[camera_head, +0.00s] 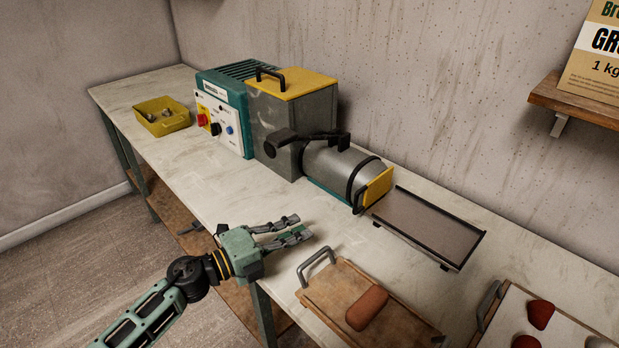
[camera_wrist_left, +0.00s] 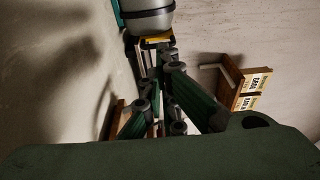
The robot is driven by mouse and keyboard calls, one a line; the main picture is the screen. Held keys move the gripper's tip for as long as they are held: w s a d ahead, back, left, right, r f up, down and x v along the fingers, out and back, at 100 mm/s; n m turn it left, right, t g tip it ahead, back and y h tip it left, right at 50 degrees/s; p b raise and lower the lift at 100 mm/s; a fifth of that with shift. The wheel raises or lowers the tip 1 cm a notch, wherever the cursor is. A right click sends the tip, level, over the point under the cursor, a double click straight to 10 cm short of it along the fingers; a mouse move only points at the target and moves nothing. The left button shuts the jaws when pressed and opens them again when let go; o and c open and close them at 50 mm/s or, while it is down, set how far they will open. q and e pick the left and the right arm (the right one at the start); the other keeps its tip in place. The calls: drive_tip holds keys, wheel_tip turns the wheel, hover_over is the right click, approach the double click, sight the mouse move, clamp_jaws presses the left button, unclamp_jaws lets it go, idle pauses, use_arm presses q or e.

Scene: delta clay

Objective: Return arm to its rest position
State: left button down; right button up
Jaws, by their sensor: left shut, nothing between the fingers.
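My left gripper (camera_head: 294,231) reaches in from the lower left of the head view and hangs over the front edge of the workbench (camera_head: 240,190). Its fingers point right and hold nothing. In the left wrist view the closed fingers (camera_wrist_left: 170,105) show at the centre, with the grey cylinder (camera_wrist_left: 150,18) of the machine above them. The gripper is in front of the machine (camera_head: 285,125) and apart from it. It is left of the wooden board with a metal handle (camera_head: 340,285). My right gripper is in neither view.
A reddish-brown clay block (camera_head: 367,308) lies on the board. A dark tray (camera_head: 425,225) sits at the machine's outlet. A yellow bin (camera_head: 163,116) stands at the far left. Red lumps (camera_head: 540,314) lie on a light tray at lower right. A wall shelf (camera_head: 580,103) holds a bag.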

use_arm(q)
drive_tip(key=shift+w+r+n+t, duration=0.15)
drive_tip(key=shift+n+t, duration=0.15)
drive_tip(key=shift+n, duration=0.1)
drive_tip(key=a+n+t+y, duration=0.7)
drive_tip(key=n+y, duration=0.2)
drive_tip(key=n, duration=0.4)
drive_tip(key=s+a+f+n+g+y, duration=0.4)
drive_tip(key=s+a+f+n+y, duration=0.2)
drive_tip(key=s+a+f+n, duration=0.25)
drive_tip(key=s+a+f+n+g, duration=0.15)
drive_tip(key=s+f+g, duration=0.3)
drive_tip(key=s, duration=0.75)
drive_tip(key=s+d+f+n+g, duration=0.1)
drive_tip(key=s+f+n+g, duration=0.35)
drive_tip(key=s, duration=0.85)
wheel_tip(320, 180, down, 23)
drive_tip(key=m+g, duration=0.1)
drive_tip(key=g, duration=0.1)
drive_tip(key=s+a+f, duration=0.1)
drive_tip(key=s+f, duration=0.7)
drive_tip(key=s, duration=0.1)
drive_tip(key=s+a+f+g, duration=0.1)
drive_tip(key=s+a+f, duration=0.1)
drive_tip(key=s+f, duration=0.6)
drive_tip(key=shift+s+a+f+g+p, duration=0.25)
drive_tip(key=shift+s+f+g+p, duration=0.1)
drive_tip(key=shift+f, duration=0.3)
